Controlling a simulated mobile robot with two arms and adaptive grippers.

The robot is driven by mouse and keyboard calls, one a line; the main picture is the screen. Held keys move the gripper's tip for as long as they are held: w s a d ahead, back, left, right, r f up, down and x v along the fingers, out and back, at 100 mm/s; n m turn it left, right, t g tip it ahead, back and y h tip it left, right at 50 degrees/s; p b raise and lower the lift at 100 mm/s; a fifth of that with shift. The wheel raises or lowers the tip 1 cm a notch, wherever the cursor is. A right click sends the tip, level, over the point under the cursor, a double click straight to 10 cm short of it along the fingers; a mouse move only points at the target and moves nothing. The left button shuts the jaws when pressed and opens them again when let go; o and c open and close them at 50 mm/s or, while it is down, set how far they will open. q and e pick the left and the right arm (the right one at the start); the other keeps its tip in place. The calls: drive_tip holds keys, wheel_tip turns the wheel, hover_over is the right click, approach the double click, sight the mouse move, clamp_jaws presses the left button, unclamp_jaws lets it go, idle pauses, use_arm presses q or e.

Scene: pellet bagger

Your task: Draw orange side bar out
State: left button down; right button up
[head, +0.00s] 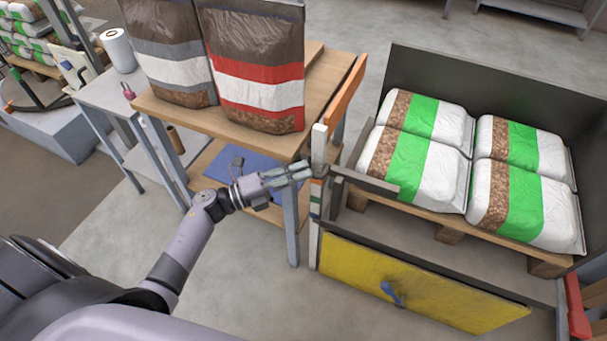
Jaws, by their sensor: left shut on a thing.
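The orange side bar (346,91) runs slantwise along the left side of the dark bin, beside the wooden table. Its near end meets a pale upright post (319,146) at the bin's front left corner. My left gripper (308,170) reaches in from the left, with its fingers shut at this post, below the visible orange length. The fingers and post hide the exact point of contact. A short grey bar (368,183) sticks out to the right from the same corner. My right gripper is out of view.
The dark bin (430,75) holds several green-striped bags (430,168) on a pallet (449,235). Two brown bags (262,90) stand on the wooden table (228,128). Floor is clear below my left arm.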

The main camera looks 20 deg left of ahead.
use_arm(q)
drive_tip(key=c, duration=1.7)
unclamp_jaws()
drive_tip(key=shift+a, duration=0.85)
drive_tip(key=shift+o, duration=0.5)
drive_tip(key=shift+w+r+y, duration=0.15)
drive_tip(key=shift+y, duration=0.15)
drive_tip(key=shift+r, duration=0.15)
drive_tip(key=f+v, duration=0.1)
drive_tip(key=v, duration=0.7)
drive_tip(key=shift+s+d, duration=0.25)
drive_tip(key=shift+d, duration=0.15)
drive_tip(key=shift+d+f, duration=0.1)
drive_tip(key=shift+f, duration=0.05)
